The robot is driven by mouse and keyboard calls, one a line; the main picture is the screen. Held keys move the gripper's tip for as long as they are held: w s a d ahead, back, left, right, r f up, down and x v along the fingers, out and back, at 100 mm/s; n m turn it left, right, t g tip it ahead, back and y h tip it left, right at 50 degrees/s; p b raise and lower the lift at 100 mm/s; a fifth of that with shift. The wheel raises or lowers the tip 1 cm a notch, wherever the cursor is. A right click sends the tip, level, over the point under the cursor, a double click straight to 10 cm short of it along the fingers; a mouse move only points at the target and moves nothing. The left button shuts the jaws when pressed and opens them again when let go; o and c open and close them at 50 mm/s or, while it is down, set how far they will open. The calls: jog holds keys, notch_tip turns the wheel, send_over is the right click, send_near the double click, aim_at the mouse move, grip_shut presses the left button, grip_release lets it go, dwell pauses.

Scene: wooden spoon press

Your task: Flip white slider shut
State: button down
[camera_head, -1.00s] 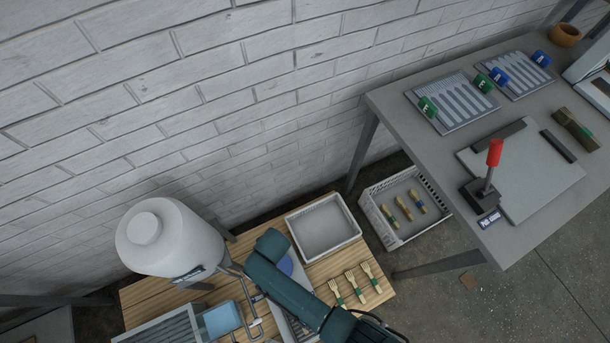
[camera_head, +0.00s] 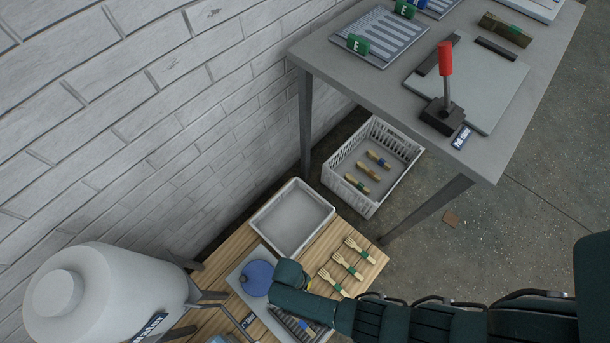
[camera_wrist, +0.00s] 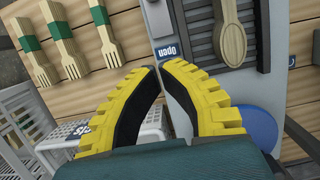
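My gripper has yellow ribbed fingers with black pads in the wrist view (camera_wrist: 160,68). Its tips are nearly together, and no object shows between them. In the head view the panel (camera_head: 241,271) lies on the wooden table, partly under my arm. Contact with the panel cannot be told.
A blue disc (camera_head: 257,278) lies on the panel. Wooden forks (camera_head: 348,265) lie to its right, an empty white tray (camera_head: 262,219) behind. A white tank (camera_head: 100,290) stands left. A crate (camera_head: 337,171) is on the floor under a grey table (camera_head: 385,88) with a red-handled lever (camera_head: 446,85).

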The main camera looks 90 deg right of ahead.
jog(key=b+x, duration=0.4)
jog(key=x, duration=0.2)
jog(key=shift+f, duration=0.45)
jog(key=s+a, duration=0.1)
jog(key=s+a+r+p, duration=0.1)
jog(key=s, duration=0.1)
jog(key=shift+a+r, duration=0.1)
jog(key=shift+a, duration=0.2)
jog(key=shift+s, duration=0.1)
jog(key=shift+w, duration=0.2)
